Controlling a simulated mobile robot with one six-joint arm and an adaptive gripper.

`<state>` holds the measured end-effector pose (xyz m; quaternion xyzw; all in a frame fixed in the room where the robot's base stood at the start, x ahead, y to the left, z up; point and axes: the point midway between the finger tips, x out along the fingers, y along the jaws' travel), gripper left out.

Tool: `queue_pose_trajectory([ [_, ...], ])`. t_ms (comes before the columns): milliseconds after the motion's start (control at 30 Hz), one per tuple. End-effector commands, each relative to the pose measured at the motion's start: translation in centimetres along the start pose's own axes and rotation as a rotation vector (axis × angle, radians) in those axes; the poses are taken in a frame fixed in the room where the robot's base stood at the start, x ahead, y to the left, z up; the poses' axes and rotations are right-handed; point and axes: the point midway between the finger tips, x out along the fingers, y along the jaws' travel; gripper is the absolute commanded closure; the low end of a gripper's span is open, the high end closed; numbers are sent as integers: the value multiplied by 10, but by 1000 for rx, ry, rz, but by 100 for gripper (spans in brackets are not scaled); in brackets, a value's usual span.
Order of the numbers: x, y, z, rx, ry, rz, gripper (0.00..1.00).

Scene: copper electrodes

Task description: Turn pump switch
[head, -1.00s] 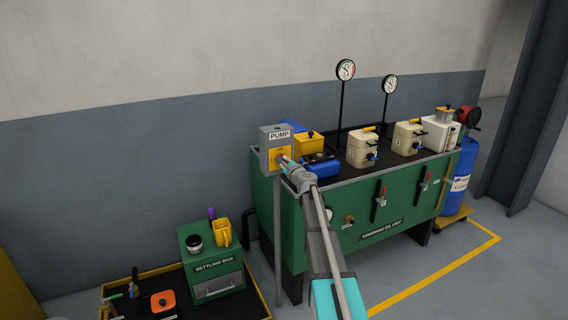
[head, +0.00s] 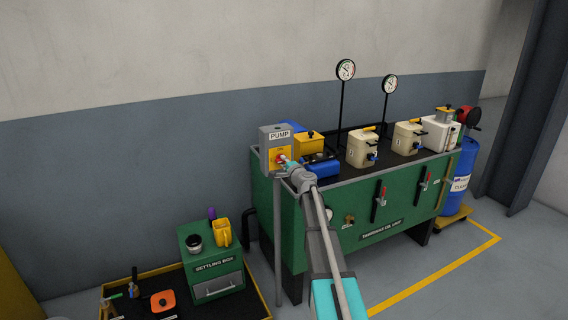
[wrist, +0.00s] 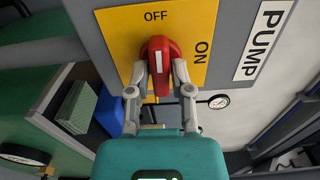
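The pump switch is a grey box (head: 275,138) on a post, with a yellow plate (wrist: 115,28) marked OFF and ON. Its red knob (wrist: 160,62) is in the middle of the plate in the wrist view, with its white mark pointing towards OFF. My gripper (wrist: 160,75) reaches the knob with one finger on each side. The fingers appear closed against the knob's sides; no clear gap shows. In the head view a little of the red knob shows beside my gripper (head: 289,164).
A green tank (head: 362,213) with gauges, cans and red-handled valves stands just right of the switch. A blue container (head: 320,167) lies close behind my gripper. A settling box (head: 214,265) stands at lower left.

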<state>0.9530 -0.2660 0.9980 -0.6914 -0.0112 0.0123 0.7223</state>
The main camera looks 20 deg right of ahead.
Motion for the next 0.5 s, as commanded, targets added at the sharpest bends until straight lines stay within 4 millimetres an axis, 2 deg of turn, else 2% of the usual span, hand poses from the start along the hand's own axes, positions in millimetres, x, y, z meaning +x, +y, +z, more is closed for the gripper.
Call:
queue_pose_trajectory([
  [33,0,0,0,1,0,0,55],
  [100,0,0,0,2,0,0,42],
  [500,-1,0,0,5,1,0,42],
])
